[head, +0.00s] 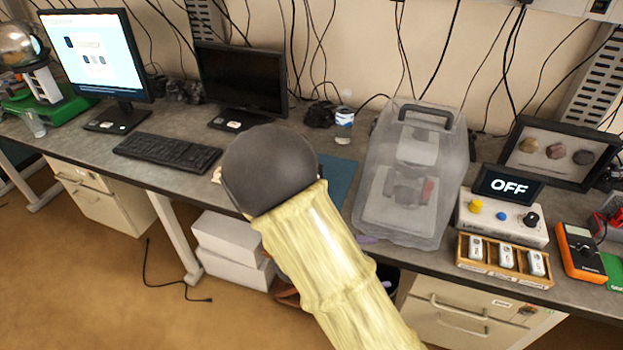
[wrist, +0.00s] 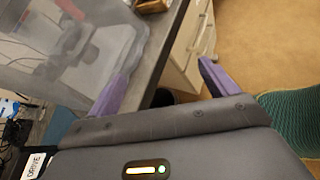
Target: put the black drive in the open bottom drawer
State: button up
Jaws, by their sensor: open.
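My gripper (wrist: 163,84) shows in the wrist view with its two purple fingers wide apart and nothing between them. It hangs over the front edge of the desk. In the head view my arm hides most of it, and only a purple fingertip (head: 367,239) shows. I cannot make out the black drive in either view. A white label reading DRIVE (wrist: 36,164) shows at the lower left of the wrist view. A white drawer cabinet (head: 455,325) stands under the desk at the right; it also shows in the wrist view (wrist: 190,45). I cannot tell which drawer is open.
A clear plastic case (head: 410,180) stands on the desk right of my arm. A blue mat (head: 338,178) is partly hidden by my arm. A wooden tray (head: 503,262), an OFF box (head: 503,215) and an orange meter (head: 580,253) crowd the right. Floor at left is mostly clear.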

jog(key=s+d+r+m+g+y, duration=0.2)
jog(key=s+m+g+y, duration=0.4)
jog(key=m, duration=0.4)
jog(key=r+m+t+y, duration=0.1)
jog(key=r+m+y, duration=0.1)
jog(key=r+m+t+y, duration=0.1)
jog(key=m+t+y, duration=0.1)
jog(key=m, duration=0.1)
jog(key=r+m+t+y, duration=0.1)
jog(key=r+m+y, duration=0.1)
jog(key=m, duration=0.1)
jog(key=shift+w+a+r, duration=0.1)
jog(key=shift+a+r, duration=0.15)
jog(key=shift+r, duration=0.1)
